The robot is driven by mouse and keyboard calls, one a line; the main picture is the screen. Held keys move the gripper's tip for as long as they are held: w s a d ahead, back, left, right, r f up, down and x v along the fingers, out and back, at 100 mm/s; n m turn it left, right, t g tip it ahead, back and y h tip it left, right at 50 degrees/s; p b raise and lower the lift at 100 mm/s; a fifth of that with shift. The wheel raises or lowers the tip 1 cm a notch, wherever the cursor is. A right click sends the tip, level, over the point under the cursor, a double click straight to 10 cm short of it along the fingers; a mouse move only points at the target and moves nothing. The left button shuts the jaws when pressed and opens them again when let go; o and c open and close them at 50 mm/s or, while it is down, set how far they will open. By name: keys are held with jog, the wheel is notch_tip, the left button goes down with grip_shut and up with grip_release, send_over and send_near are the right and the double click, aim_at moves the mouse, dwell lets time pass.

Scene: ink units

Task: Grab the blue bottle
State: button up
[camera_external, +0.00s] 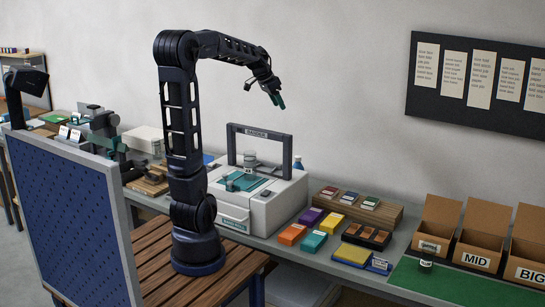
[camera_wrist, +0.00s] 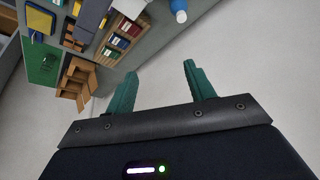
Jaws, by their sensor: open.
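The blue bottle (camera_external: 295,176) with a pale cap stands behind the right end of the grey machine in the external view, which hides most of it. In the wrist view the blue bottle (camera_wrist: 178,5) is at the top edge, partly cut off, with its white cap toward the gripper. My gripper (camera_external: 277,101) is raised well above the bench and points down to the right. In the wrist view its green fingers (camera_wrist: 160,73) are spread apart with nothing between them. The gripper is clear of the bottle.
The grey machine (camera_external: 262,212) has a tall frame (camera_external: 260,134) beside the bottle. A wooden rack (camera_external: 375,214), coloured boxes (camera_external: 313,242), a green mat (camera_external: 465,286) and cardboard bins (camera_external: 484,235) lie to the right. Air around the gripper is free.

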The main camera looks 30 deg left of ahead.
jog(key=w+a+f+m+h, duration=0.1)
jog(key=w+a+f+m, duration=0.15)
jog(key=w, duration=0.85)
send_near(297, 156)
jog(key=shift+n, duration=0.25)
jog(key=x, duration=1.1)
jog(key=shift+s, duration=0.15)
jog(key=shift+r, duration=0.1)
grip_shut()
